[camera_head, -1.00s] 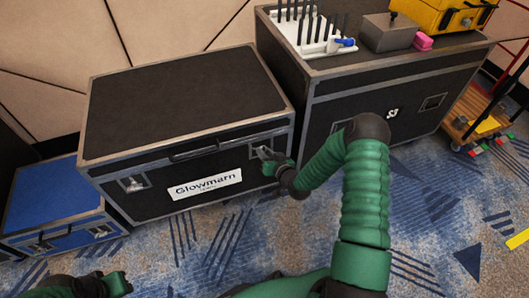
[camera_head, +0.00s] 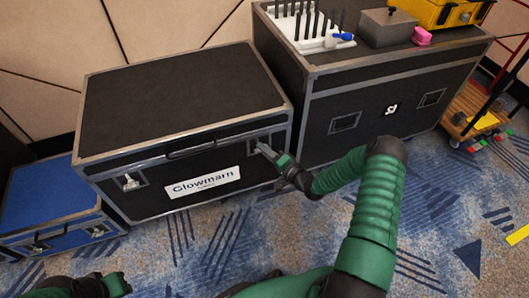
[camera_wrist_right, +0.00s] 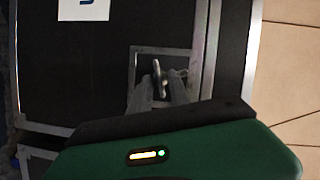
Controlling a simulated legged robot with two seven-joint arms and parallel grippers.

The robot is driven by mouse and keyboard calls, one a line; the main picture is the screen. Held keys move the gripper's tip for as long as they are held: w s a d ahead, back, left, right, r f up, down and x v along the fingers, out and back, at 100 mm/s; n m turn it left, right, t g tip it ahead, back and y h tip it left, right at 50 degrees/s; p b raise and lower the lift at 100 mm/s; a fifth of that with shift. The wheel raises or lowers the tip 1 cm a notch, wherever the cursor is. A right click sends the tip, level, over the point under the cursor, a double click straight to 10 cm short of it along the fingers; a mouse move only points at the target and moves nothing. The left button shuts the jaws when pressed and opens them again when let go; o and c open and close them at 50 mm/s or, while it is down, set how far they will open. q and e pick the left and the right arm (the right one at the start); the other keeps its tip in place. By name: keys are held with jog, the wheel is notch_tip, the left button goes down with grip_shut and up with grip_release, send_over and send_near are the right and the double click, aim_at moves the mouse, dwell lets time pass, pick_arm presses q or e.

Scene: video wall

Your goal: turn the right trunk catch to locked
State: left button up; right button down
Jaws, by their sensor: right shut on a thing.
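The black trunk (camera_head: 180,105) with metal edges and a "Glowmarn" label stands on the carpet in the head view. Its right catch (camera_wrist_right: 157,75) sits in a square metal recess plate in the right wrist view. My right gripper (camera_head: 264,150) reaches the right end of the trunk's front and is shut on that catch, with a finger on each side of it. In the head view the gripper mostly hides the catch. The left catch (camera_head: 131,182) shows at the front's left end. My left gripper (camera_head: 118,284) is only partly seen at the bottom left edge.
A second black case (camera_head: 400,75) stands close on the right, with a white rack (camera_head: 318,40), a grey box (camera_head: 387,27) and a yellow case (camera_head: 440,12) on it. A blue trunk (camera_head: 50,200) stands at left. Carpet in front is open.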

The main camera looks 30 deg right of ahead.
jog(key=shift+s+d+f+m+t+b, duration=0.15)
jog(key=shift+f+m+t+b, duration=0.15)
jog(key=shift+m, duration=0.45)
jog(key=shift+w+d+f+m+t+b, duration=0.1)
jog(key=shift+m+t+b, duration=0.1)
jog(key=shift+m+b, duration=0.4)
jog(key=shift+m, duration=0.25)
jog(key=shift+s+r, duration=0.15)
